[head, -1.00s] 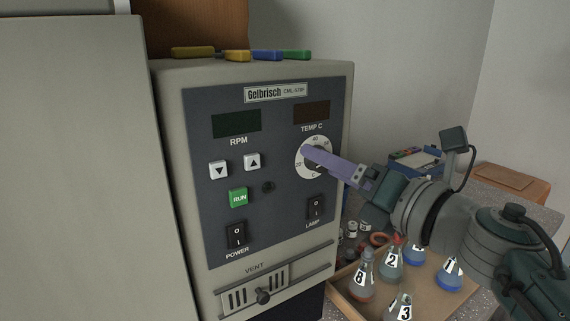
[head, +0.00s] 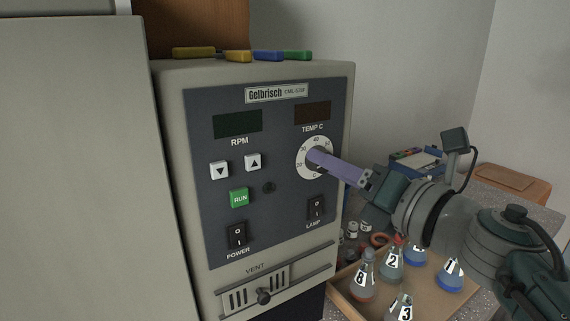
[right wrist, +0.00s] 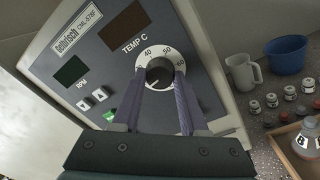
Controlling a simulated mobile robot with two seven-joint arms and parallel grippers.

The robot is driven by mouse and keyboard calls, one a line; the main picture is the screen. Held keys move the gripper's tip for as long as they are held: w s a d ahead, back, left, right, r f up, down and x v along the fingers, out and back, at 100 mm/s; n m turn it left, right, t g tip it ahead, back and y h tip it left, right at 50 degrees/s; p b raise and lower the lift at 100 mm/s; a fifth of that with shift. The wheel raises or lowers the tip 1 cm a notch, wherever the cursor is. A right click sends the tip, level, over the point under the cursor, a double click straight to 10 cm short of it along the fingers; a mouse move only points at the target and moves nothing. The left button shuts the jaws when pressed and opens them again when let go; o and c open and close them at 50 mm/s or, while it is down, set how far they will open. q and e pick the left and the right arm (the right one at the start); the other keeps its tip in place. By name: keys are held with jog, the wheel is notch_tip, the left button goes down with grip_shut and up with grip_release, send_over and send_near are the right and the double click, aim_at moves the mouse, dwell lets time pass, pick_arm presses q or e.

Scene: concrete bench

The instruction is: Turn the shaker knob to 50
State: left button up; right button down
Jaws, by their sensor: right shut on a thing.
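The shaker (head: 262,170) has a dark front panel with a white, numbered TEMP C dial (head: 301,157) at its upper right. In the right wrist view the black knob (right wrist: 159,73) sits in the middle of the dial (right wrist: 143,56), with numbers around its rim. My right gripper (head: 312,157) has purple fingers and reaches in from the right. In the right wrist view its fingertips (right wrist: 160,82) are on both sides of the knob, shut on it. In the head view the fingers hide most of the knob. I cannot read the exact setting. My left gripper is not in view.
Below the dial are a LAMP switch (head: 316,207), a POWER switch (head: 237,236) and a green RUN button (head: 239,197). A tray (head: 345,300) with numbered flasks stands at the lower right. A large pale cabinet (head: 75,170) fills the left.

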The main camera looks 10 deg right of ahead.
jog(key=shift+a+f+m+t+h+p, duration=0.2)
jog(key=shift+m+p, duration=0.7)
jog(key=shift+m, duration=4.25)
jog(key=shift+d+r+m+t+h+p, duration=0.25)
jog(key=shift+m+p, duration=0.7)
jog(key=shift+m, duration=4.15)
jog(key=shift+a+f+m+t+h+p, duration=0.2)
jog(key=shift+m+p, duration=0.7)
jog(key=shift+m, duration=4.55)
jog(key=shift+c, duration=2.2)
grip_release()
